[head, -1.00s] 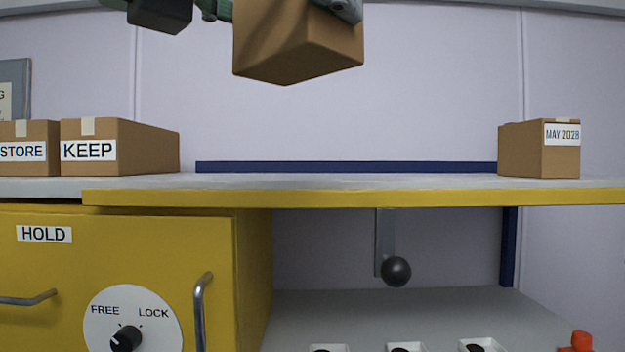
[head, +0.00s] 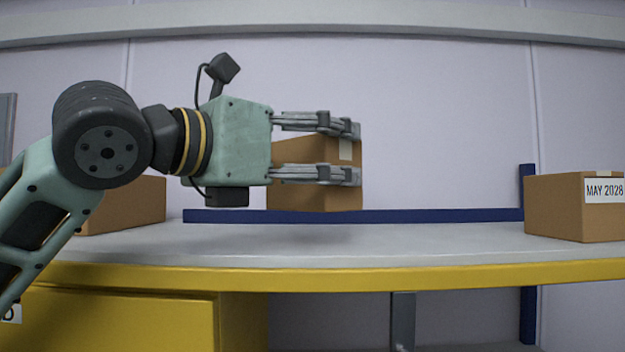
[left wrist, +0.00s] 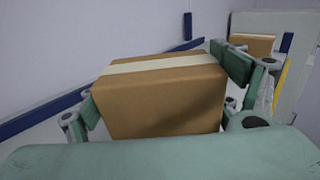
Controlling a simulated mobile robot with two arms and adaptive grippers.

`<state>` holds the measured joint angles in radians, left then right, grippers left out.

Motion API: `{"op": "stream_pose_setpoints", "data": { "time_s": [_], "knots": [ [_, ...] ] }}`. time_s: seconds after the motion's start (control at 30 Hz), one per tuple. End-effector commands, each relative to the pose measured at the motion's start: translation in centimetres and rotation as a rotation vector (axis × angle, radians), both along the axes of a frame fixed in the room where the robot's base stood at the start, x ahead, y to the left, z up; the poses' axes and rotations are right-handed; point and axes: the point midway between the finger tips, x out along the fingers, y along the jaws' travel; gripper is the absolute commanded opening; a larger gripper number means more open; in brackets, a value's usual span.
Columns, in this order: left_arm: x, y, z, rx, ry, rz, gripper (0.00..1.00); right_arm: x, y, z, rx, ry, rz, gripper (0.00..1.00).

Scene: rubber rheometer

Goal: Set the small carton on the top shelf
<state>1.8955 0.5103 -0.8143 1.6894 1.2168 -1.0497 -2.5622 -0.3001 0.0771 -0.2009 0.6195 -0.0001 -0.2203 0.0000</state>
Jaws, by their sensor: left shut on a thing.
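The small carton (head: 312,198) is a plain brown box with a pale tape strip. My left gripper (head: 347,152) is shut on it, with fingers along its sides. The carton is about level, over the top shelf (head: 400,243), a grey board with a yellow front edge. A soft shadow lies on the shelf below it, and a gap appears between them. In the left wrist view the carton (left wrist: 165,105) sits between the finger pads, its taped top showing. My right gripper is not in view.
A carton labelled MAY 2028 (head: 556,207) stands at the right of the shelf. Another carton (head: 130,207) stands at the left, partly behind my left arm. A low blue rail (head: 430,215) runs along the back. The middle of the shelf is clear.

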Motion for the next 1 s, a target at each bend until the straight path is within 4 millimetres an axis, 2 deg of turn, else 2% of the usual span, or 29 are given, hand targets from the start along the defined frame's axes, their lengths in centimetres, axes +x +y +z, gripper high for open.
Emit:
{"op": "stream_pose_setpoints", "data": {
  "time_s": [0.1, 0.2, 0.4, 0.57, 0.8, 0.83, 1.0],
  "knots": [
    [0.3, 0.0, -0.3, -0.001, -0.004, -0.001, 0.39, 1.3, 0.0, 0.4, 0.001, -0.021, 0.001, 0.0],
    [0.4, 0.0, -1.4, 0.0, -0.004, -0.001, 0.39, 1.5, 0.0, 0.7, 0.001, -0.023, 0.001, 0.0],
    [0.4, 0.0, -3.8, -0.001, -0.003, 0.0, 0.39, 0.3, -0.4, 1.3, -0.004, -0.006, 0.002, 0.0],
    [0.3, 0.0, -4.1, -0.002, -0.005, -0.001, 0.39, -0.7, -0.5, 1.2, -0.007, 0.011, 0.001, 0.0],
    [0.3, 0.0, -4.4, -0.001, -0.004, -0.001, 0.39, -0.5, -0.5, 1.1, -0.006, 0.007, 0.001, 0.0],
    [0.3, -0.1, -4.5, 0.0, -0.001, -0.001, 0.87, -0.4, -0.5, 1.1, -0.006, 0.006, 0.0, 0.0],
    [0.3, -0.1, -4.5, 0.0, -0.001, -0.001, 1.0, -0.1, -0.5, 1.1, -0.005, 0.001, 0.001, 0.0]
  ]
}}
